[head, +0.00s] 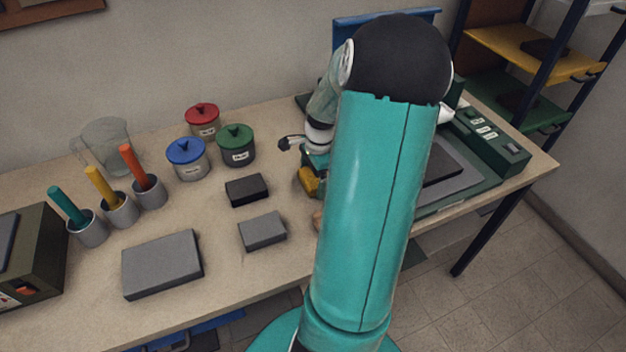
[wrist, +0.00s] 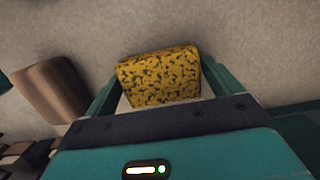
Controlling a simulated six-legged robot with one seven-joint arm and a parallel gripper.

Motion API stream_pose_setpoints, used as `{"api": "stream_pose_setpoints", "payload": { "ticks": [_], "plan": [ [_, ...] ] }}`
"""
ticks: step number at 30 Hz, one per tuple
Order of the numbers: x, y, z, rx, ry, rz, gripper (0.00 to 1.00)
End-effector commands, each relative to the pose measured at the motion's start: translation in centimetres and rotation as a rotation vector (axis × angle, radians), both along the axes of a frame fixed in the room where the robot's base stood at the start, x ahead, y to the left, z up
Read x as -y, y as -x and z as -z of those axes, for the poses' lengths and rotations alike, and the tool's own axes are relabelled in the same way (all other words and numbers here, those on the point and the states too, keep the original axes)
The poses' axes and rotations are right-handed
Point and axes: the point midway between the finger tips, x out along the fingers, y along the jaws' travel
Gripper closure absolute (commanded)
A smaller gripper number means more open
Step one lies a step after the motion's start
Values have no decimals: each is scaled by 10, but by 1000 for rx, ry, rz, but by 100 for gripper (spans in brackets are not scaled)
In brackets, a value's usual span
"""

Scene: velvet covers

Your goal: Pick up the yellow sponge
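The yellow sponge (wrist: 160,77) has dark speckles and sits between the two fingertips of my gripper (wrist: 160,85) in the wrist view. Its sides meet both fingers with no clear gap, so my gripper looks shut on it. In the head view, the sponge (head: 308,181) shows as a small yellow patch just left of my teal arm, under my gripper (head: 314,166). My arm hides much of the gripper there. I cannot tell whether the sponge touches the table.
A brown block (wrist: 52,90) lies left of my gripper in the wrist view. On the table (head: 215,270) are a black block (head: 247,190), a grey block (head: 262,231) and lidded jars, including a green-lidded one (head: 236,145). A dark green machine (head: 490,140) stands at the right.

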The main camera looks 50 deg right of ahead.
Motion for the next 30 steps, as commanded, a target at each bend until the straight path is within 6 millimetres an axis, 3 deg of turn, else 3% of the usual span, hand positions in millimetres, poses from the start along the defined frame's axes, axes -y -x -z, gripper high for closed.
{"api": "stream_pose_setpoints", "payload": {
  "ticks": [1,4,17,23,30],
  "plan": [
    [0,0,0,0,0,0,20],
    [0,0,0,0,0,0,39],
    [1,0,-8,0,2,-1,40],
    [1,0,-35,1,6,-1,40],
    [-2,47,-89,0,8,3,40]
  ]
}}
